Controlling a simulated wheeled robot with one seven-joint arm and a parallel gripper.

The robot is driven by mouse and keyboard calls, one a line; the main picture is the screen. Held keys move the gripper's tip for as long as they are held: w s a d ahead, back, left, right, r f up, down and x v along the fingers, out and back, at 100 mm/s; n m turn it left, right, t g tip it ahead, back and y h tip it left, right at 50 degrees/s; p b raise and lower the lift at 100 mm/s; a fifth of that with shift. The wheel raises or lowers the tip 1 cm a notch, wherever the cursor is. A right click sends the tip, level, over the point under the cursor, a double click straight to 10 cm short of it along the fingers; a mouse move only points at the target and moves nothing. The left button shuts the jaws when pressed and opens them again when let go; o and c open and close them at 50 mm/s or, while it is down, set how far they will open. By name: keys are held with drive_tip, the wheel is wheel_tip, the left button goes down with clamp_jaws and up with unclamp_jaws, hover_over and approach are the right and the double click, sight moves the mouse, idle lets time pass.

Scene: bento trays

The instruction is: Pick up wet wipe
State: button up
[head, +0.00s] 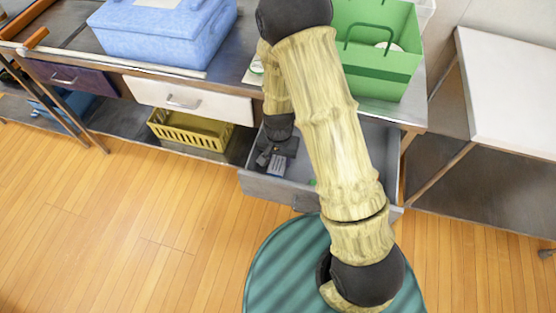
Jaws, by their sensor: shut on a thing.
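My gripper (272,160) reaches down into the open grey drawer (270,189) below the counter. It is shut on a small pale packet with dark print, the wet wipe (276,168), which shows just under the fingers. The packet is small in this view, and I cannot tell whether it still touches the drawer floor. My arm hides much of the right part of the drawer.
A small green thing (312,182) lies in the drawer beside my arm. A blue box (160,38) and a green carrier (375,75) stand on the counter. A white drawer (190,101) is closed; a yellow basket (190,132) stands below it.

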sight(279, 161)
wheel_tip(279, 161, up, 18)
drive_tip(key=p, duration=0.2)
drive_tip(key=shift+f, duration=0.15)
drive_tip(key=shift+p, duration=0.3)
